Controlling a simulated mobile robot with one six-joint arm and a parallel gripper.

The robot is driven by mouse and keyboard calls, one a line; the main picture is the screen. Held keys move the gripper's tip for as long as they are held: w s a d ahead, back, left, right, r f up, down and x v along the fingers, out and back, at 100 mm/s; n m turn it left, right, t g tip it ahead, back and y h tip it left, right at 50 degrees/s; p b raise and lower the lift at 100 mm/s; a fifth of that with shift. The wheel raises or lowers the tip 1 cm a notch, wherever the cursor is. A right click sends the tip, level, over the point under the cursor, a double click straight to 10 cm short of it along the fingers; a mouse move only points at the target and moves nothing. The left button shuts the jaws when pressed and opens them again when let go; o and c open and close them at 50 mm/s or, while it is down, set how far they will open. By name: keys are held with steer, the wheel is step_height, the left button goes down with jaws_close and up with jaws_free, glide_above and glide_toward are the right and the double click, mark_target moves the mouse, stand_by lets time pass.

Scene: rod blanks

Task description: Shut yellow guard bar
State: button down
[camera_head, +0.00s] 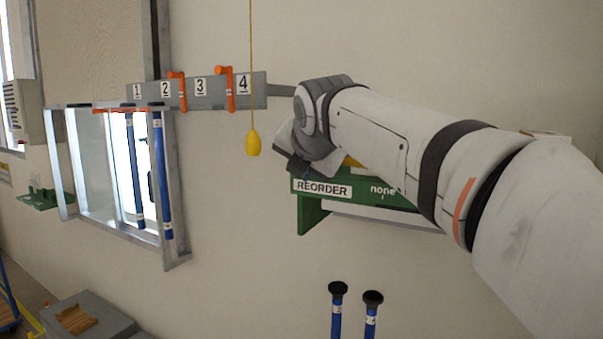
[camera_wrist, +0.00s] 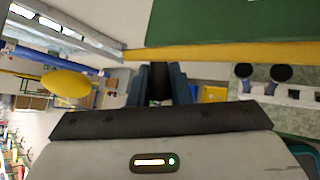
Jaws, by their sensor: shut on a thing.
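The yellow guard bar (camera_wrist: 225,50) runs across the upper part of the wrist view, along the edge of a green shelf (camera_wrist: 235,20). In the head view only a short yellow piece (camera_head: 352,162) shows behind my arm, above the green REORDER shelf (camera_head: 310,212). My gripper (camera_wrist: 160,70) is at the bar's left part in the wrist view. Its two fingers are closed around a dark piece at the bar, which I take as part of the guard bar. In the head view my wrist hides the fingers and most of the bar.
A yellow pull knob (camera_head: 252,143) hangs on a cord left of my wrist. A grey numbered rail (camera_head: 215,90) with orange latches is on the wall. Blue rods (camera_head: 160,175) stand in a rack at left. Two black-capped blue rods (camera_head: 371,310) stand below the shelf.

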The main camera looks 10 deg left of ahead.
steer(key=g, duration=0.1)
steer(key=w+r+m+g, duration=0.1)
steer(key=r+g+y, duration=0.1)
steer(key=g, duration=0.1)
steer(key=shift+w+d+m, duration=0.15)
steer(key=shift+d+m, duration=0.15)
steer(key=shift+g, duration=0.3)
steer(key=shift+r, duration=0.2)
steer(key=c, duration=1.4)
jaws_free()
steer(key=shift+f, duration=0.1)
steer(key=shift+o, duration=0.2)
steer(key=shift+w+f, duration=0.1)
steer(key=v, duration=0.8)
steer(key=shift+w+f, duration=0.1)
